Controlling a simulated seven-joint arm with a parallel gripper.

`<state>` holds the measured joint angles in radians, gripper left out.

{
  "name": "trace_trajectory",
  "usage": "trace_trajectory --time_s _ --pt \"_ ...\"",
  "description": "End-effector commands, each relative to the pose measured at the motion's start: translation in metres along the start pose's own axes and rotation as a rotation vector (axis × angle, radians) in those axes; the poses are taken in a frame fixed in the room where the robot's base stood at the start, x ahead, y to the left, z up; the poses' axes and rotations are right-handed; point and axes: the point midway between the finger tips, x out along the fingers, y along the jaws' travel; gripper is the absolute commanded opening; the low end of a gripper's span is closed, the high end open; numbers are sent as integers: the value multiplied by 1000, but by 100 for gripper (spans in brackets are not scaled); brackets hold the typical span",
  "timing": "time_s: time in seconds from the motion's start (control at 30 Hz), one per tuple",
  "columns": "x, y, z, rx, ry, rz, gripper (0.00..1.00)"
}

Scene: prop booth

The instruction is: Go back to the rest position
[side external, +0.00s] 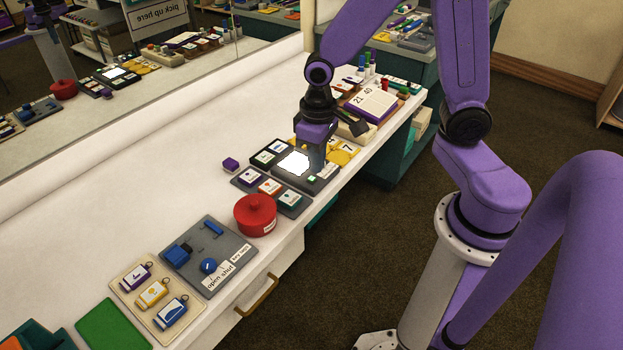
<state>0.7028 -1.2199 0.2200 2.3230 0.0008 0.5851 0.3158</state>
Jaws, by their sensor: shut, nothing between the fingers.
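My gripper (317,158) hangs from the purple arm over the far half of the white counter (140,178). It points down beside the dark device with a bright white lit panel (296,162), at that panel's right side. Its fingers look closed, with nothing seen between them. They are small and dark here, and I cannot tell whether the tips touch the device.
Near the gripper are a tray of label cards (270,187), yellow pieces (340,158) and a calendar block (372,103). A mirror runs behind.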

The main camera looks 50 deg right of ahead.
Motion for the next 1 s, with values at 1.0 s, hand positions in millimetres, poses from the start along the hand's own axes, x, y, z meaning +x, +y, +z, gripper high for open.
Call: trace_trajectory --time_s 1.0 --pt "-80 -42 164 -900 13 -16 0"
